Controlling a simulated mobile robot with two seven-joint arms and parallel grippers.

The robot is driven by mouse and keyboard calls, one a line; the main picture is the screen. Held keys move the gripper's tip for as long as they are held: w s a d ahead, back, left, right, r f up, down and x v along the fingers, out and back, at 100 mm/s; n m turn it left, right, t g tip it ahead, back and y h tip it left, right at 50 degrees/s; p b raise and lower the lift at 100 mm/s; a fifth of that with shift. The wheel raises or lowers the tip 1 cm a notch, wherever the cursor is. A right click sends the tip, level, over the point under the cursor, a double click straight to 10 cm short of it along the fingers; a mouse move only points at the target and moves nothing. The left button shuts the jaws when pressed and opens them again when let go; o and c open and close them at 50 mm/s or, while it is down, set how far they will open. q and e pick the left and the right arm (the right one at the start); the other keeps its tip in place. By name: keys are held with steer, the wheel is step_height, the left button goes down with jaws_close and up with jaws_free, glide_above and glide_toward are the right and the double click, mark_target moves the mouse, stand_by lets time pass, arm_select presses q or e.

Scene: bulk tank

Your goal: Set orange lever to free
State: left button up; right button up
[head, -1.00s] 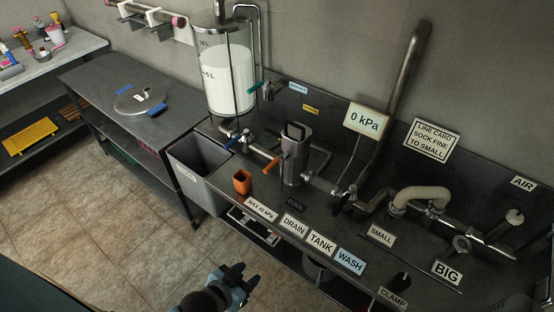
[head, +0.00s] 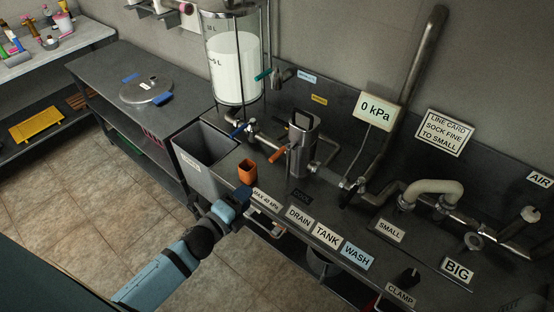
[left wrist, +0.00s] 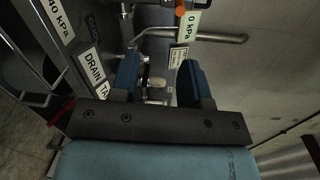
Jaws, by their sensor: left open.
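The orange lever (head: 276,155) sticks out to the left of the upright steel filter housing (head: 303,140) on the dark bench. In the left wrist view, a small orange end (left wrist: 182,11) shows at the top edge; I cannot tell if it is the lever. My left gripper (head: 234,199) is at the bench's front edge, below and left of the lever and apart from it. In the left wrist view its blue fingers (left wrist: 158,80) are spread with nothing held between them. My right gripper is not in view.
An orange cup (head: 247,172) stands between my gripper and the lever. A grey bin (head: 203,172) is to the left. A blue-handled valve (head: 240,129) sits under the milk tank (head: 236,70). Label plates such as DRAIN (head: 299,217) line the front edge.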

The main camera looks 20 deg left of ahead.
mark_target(277, 153)
arm_select(q)
steer(key=w+m, duration=0.2)
steer(key=w, duration=0.3)
steer(key=w+d+r+m+h+p, duration=0.1)
steer(key=w, duration=0.4)
steer(key=w+d+r+m+p, duration=0.1)
steer(key=w+m, duration=0.1)
steer(key=w, duration=0.3)
steer(key=shift+m+t, duration=0.3)
steer(key=shift+w+d+f, duration=0.1)
steer(key=shift+w+d, duration=0.05)
steer(key=shift+w, duration=0.2)
jaws_close()
